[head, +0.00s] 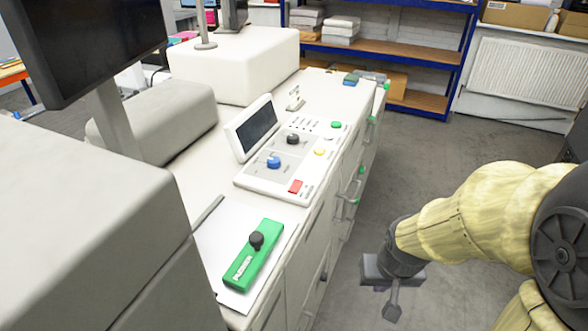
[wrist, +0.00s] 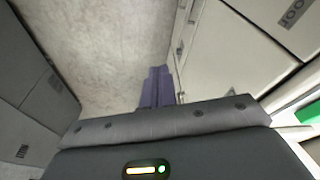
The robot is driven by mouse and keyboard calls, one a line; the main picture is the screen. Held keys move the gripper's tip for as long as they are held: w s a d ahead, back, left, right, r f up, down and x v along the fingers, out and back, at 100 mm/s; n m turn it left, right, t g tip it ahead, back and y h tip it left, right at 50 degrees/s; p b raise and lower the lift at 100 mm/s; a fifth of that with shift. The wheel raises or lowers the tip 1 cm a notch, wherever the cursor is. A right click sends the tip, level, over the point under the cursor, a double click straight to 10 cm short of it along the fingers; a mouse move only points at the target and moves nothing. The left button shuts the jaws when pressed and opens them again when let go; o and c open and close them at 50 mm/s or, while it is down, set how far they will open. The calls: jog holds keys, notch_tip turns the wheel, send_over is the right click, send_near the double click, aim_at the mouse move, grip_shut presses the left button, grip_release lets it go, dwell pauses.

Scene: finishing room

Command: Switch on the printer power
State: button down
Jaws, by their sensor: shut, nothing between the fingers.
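The white printer (head: 330,105) runs along the left and middle of the head view. Its control panel (head: 262,180) carries a blue knob (head: 273,162), a black knob (head: 293,139), a red switch (head: 296,186), a yellow button (head: 319,152) and a green button (head: 336,125). Small labels there are too small to read, so I cannot tell which is the power control. My gripper (head: 391,308) hangs over the floor, right of the printer's front and apart from it. In the wrist view my gripper (wrist: 156,88) is shut and empty.
A monitor (head: 85,40) overhangs the left. Drawer handles (head: 350,200) stick out from the front. The grey floor (head: 440,160) is clear to the right; blue shelving (head: 400,50) stands behind.

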jog(key=shift+s, duration=0.2)
notch_tip(320, 180, up, 20)
jog(key=r+m+g+p, duration=0.1)
jog(key=m+p, duration=0.3)
jog(key=p, duration=0.6)
send_over(298, 181)
jog(key=s, duration=0.2)
jog(key=shift+w+a+f, duration=0.1)
jog(key=shift+a+f, duration=0.15)
jog(key=shift+a, duration=0.1)
jog(key=f+p, duration=0.1)
jog(key=f, duration=0.3)
jog(key=w+f+p, duration=0.1)
jog(key=f, duration=0.4)
jog(key=f+p, duration=0.1)
jog(key=f, duration=0.4)
jog(key=shift+w+d+p, duration=0.25)
jog(key=shift+d+p, duration=0.05)
jog(key=shift+p, duration=0.1)
